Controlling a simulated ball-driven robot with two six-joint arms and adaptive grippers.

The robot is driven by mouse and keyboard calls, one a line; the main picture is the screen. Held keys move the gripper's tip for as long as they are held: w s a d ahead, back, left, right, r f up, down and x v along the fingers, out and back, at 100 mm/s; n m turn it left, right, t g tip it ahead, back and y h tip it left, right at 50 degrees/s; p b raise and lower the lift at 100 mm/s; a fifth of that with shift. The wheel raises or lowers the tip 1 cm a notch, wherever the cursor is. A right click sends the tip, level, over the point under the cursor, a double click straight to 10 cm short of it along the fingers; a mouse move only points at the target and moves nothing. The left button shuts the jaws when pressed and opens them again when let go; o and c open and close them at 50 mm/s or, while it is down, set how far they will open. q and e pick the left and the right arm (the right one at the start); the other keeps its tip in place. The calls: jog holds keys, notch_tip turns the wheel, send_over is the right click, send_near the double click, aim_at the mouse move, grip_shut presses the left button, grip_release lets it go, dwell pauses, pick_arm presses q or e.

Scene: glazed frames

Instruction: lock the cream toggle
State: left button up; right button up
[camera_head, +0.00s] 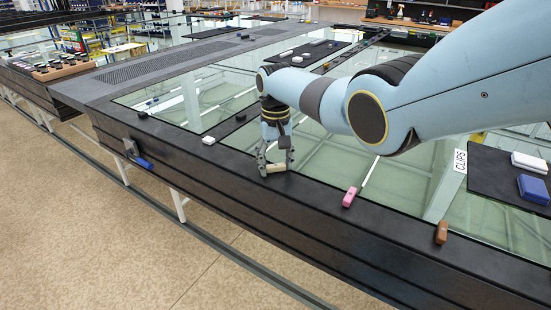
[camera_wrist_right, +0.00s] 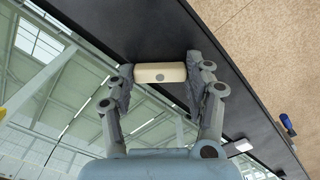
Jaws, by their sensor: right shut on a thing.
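The cream toggle (camera_head: 275,169) sits on the dark near rail (camera_head: 225,168) of the glazed frame. In the right wrist view the cream toggle (camera_wrist_right: 160,72) is a small rounded block with a grey dot on its side, between the two fingers. My right gripper (camera_head: 276,160) reaches down to the rail and is shut on the toggle, one finger at each end; its fingers also show in the right wrist view (camera_wrist_right: 158,84). My left gripper is not in view.
A pink toggle (camera_head: 349,197) and a brown toggle (camera_head: 441,232) are farther right along the rail. A white block (camera_head: 208,140) is to the left. A blue-handled piece (camera_head: 144,162) is on the frame's outer side. A dark mat (camera_head: 485,170) labelled CLIPS holds white and blue blocks.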

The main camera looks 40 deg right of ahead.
aim_at(275, 165)
jog(key=n, duration=0.4)
jog(key=shift+w+r+n+p, duration=0.1)
jog(key=shift+n+p, duration=0.2)
jog(key=shift+p, duration=0.1)
jog(key=n, duration=0.4)
dwell(0.4)
jog(key=o, duration=1.2)
notch_tip(275, 165, up, 12)
jog(key=shift+f, duration=0.1)
